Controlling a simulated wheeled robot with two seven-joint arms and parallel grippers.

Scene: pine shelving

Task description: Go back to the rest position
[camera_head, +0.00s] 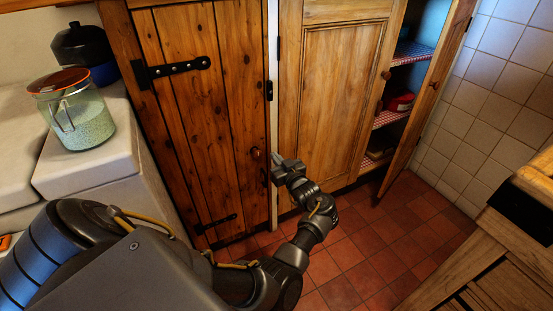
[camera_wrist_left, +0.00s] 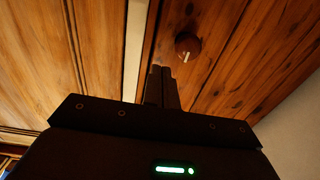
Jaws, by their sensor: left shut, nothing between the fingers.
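My left gripper (camera_head: 277,162) is shut and empty in the head view, in front of the right edge of the dark pine door. It also shows in the left wrist view (camera_wrist_left: 161,72), with its fingers together and pointing up at the wood. A round wooden knob (camera_wrist_left: 187,45) is just beyond and to the right of the fingertips there, apart from them in the picture. The same knob (camera_head: 256,153) shows in the head view, a little left of the gripper. My left arm reaches in from the lower left. My right gripper is in neither view.
The dark pine door (camera_head: 190,110) is closed. To its right, a lighter cupboard has one door (camera_head: 430,90) swung open, showing shelves with a red item (camera_head: 399,101). A glass jar (camera_head: 82,120) stands on the white counter at left. Red floor tiles (camera_head: 350,255) are clear.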

